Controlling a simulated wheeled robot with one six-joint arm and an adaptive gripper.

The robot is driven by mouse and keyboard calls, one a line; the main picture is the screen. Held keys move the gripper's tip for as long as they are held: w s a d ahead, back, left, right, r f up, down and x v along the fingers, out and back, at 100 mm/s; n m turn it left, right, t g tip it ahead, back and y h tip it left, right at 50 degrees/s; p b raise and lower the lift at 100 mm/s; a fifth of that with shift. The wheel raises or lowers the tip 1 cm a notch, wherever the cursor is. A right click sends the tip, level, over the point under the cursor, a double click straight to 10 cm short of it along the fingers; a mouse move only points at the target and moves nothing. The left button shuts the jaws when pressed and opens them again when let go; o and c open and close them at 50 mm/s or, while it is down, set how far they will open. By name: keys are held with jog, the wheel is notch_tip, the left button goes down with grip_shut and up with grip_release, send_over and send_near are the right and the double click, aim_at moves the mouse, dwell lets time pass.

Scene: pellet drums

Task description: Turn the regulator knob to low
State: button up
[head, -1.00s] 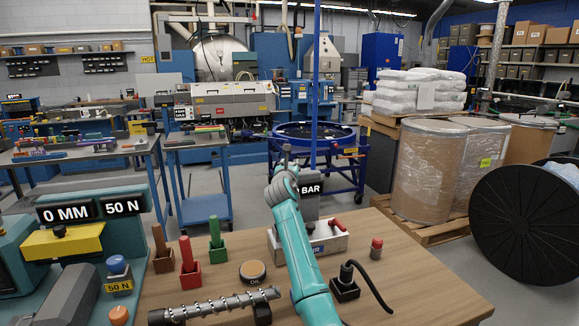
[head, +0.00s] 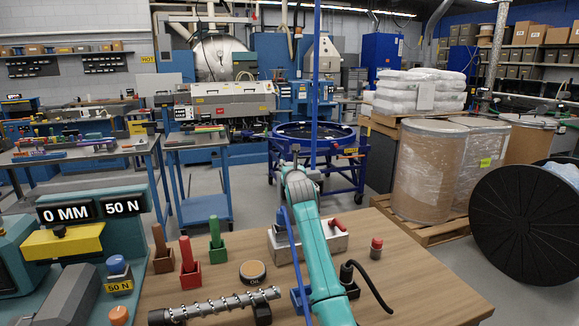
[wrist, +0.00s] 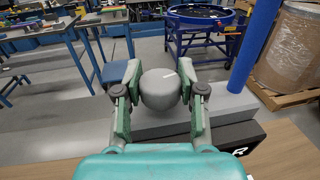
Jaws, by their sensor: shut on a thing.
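The regulator knob (wrist: 160,95) is a round grey ball-like knob with a short white mark near its top, seen in the wrist view. My gripper (wrist: 160,88) has one finger on each side of the knob and is shut on it. Part of the regulator's light metal box (head: 336,243) shows beside the arm, with a red lever (head: 337,225) on top. The display with "BAR" is hidden.
A blue holder (head: 299,299) and a black socket with a cable (head: 349,285) flank my arm on the wooden bench (head: 420,275).

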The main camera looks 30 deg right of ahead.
jog(key=o, duration=1.2)
jog(key=shift+c, duration=0.2)
jog(key=shift+s, duration=0.1)
jog(key=v, duration=1.1)
jog(key=shift+s+a, duration=0.2)
jog(key=shift+s, duration=0.15)
